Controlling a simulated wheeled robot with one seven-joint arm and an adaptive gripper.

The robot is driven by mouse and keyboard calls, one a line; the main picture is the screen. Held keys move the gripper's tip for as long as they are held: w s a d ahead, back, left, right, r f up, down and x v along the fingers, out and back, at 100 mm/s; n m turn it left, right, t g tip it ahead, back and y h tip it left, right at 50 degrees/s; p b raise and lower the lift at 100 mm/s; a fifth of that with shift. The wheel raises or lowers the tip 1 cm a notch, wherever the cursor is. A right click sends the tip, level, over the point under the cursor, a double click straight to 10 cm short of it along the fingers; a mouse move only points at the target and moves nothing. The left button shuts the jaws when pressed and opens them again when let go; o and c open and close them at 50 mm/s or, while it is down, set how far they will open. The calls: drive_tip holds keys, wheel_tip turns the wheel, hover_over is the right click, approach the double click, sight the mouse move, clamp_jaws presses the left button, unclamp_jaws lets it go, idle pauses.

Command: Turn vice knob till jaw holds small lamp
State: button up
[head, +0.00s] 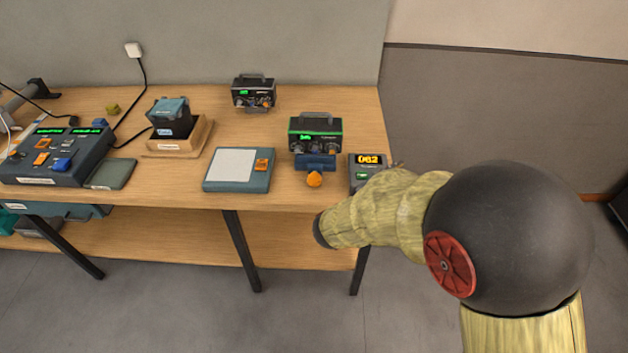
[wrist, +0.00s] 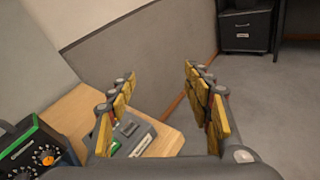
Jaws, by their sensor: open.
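In the head view a small blue vice (head: 316,162) stands near the front edge of the table, with an orange knob (head: 314,180) on its front. I cannot make out a small lamp in or beside the vice jaw. In the wrist view my gripper (wrist: 160,88) is open and empty, its two yellow-padded fingers apart. It points past the right end of the table toward the wall and floor. The vice is not clearly visible in the wrist view. In the head view my arm hides the gripper.
A green-edged box (head: 316,132) stands right behind the vice. A grey unit with an orange display (head: 367,168) stands to its right. A flat white-topped pad (head: 236,168) lies left. A second black box (head: 254,93) is farther back.

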drive_tip(key=w+a+f+n+t+y, duration=0.5)
drive_tip(key=a+n, duration=0.3)
drive_tip(key=a, duration=0.3)
drive_tip(key=n+t+y, duration=0.2)
drive_tip(key=n+y, duration=0.4)
drive_tip(key=n, duration=0.1)
approach(314, 183)
drive_tip(key=w, duration=0.3)
drive_tip(key=shift+w+d+r, duration=0.15)
drive_tip(key=shift+w+d, duration=0.15)
drive_tip(key=shift+d, duration=0.1)
drive_tip(key=shift+w+a+b, duration=0.2)
drive_tip(key=shift+a+b, duration=0.05)
drive_tip(key=shift+b, duration=0.05)
drive_tip(key=w+b, duration=0.1)
drive_tip(key=w, duration=0.5)
drive_tip(key=shift+d+b, duration=0.15)
drive_tip(key=shift+b, duration=0.25)
drive_tip(key=shift+w, duration=0.65)
drive_tip(key=c, duration=0.3)
drive_tip(key=c, duration=0.7)
drive_tip(key=shift+c, duration=0.8)
